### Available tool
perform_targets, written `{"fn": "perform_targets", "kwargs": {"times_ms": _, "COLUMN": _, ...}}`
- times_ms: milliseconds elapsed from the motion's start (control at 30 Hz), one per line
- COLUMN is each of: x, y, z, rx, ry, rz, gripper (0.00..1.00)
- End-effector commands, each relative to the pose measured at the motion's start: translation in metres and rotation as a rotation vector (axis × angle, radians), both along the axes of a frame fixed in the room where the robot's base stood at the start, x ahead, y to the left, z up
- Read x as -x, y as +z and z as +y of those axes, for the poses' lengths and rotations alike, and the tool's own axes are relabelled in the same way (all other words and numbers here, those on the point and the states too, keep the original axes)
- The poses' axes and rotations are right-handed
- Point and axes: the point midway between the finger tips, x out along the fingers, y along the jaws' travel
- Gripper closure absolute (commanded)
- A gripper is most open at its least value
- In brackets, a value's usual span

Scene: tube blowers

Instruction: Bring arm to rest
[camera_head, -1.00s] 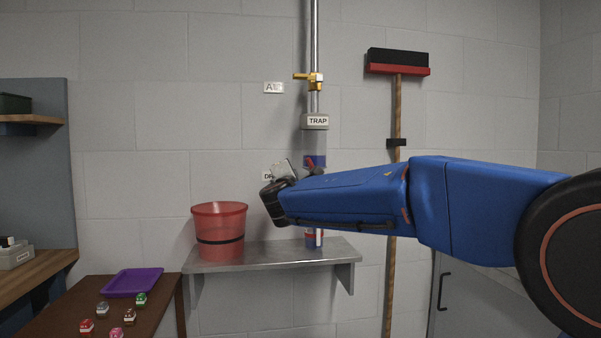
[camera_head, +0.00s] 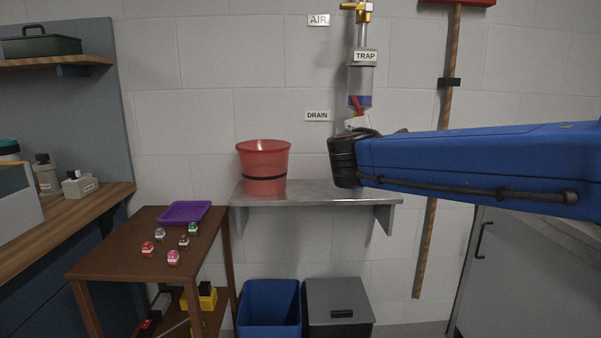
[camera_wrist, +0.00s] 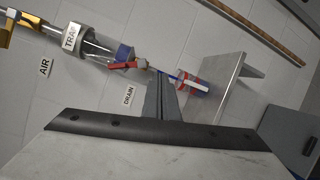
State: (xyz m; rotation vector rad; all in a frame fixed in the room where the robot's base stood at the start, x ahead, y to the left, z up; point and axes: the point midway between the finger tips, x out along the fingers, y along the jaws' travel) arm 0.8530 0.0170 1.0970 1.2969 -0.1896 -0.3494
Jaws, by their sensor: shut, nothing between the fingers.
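My blue arm (camera_head: 480,165) reaches in from the right in the head view, in front of the wall and over the metal shelf. Its dark wrist hides most of my gripper there. In the wrist view my gripper (camera_wrist: 160,90) shows dark fingers together, with nothing between them. Beyond the fingertips is the clear trap (camera_wrist: 95,45) with a blue band and a red lever. The trap (camera_head: 361,80) also hangs on the wall pipe in the head view, above my wrist.
A red bucket (camera_head: 263,165) stands on the metal shelf (camera_head: 310,197). A brown table (camera_head: 125,245) holds a purple tray (camera_head: 185,213) and several small pieces. A blue bin (camera_head: 268,308) and grey bin (camera_head: 338,305) stand below. A broom (camera_head: 438,170) hangs behind my arm.

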Motion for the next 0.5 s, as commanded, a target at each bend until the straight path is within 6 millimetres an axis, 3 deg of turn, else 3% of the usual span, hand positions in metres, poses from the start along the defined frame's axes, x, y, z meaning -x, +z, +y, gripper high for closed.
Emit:
{"fn": "perform_targets", "kwargs": {"times_ms": 33, "x": 0.016, "y": -0.015, "z": -0.026, "rx": -0.068, "ry": -0.047, "rz": 0.029, "gripper": 1.00}}
{"fn": "perform_targets", "kwargs": {"times_ms": 200, "x": 0.071, "y": -0.076, "z": -0.090, "rx": -0.318, "ry": -0.200, "rz": 0.130, "gripper": 1.00}}
{"fn": "perform_targets", "kwargs": {"times_ms": 333, "x": 0.120, "y": -0.124, "z": -0.123, "rx": -0.513, "ry": -0.313, "rz": 0.198, "gripper": 1.00}}
{"fn": "perform_targets", "kwargs": {"times_ms": 500, "x": 0.187, "y": -0.185, "z": -0.146, "rx": -0.771, "ry": -0.457, "rz": 0.276, "gripper": 1.00}}
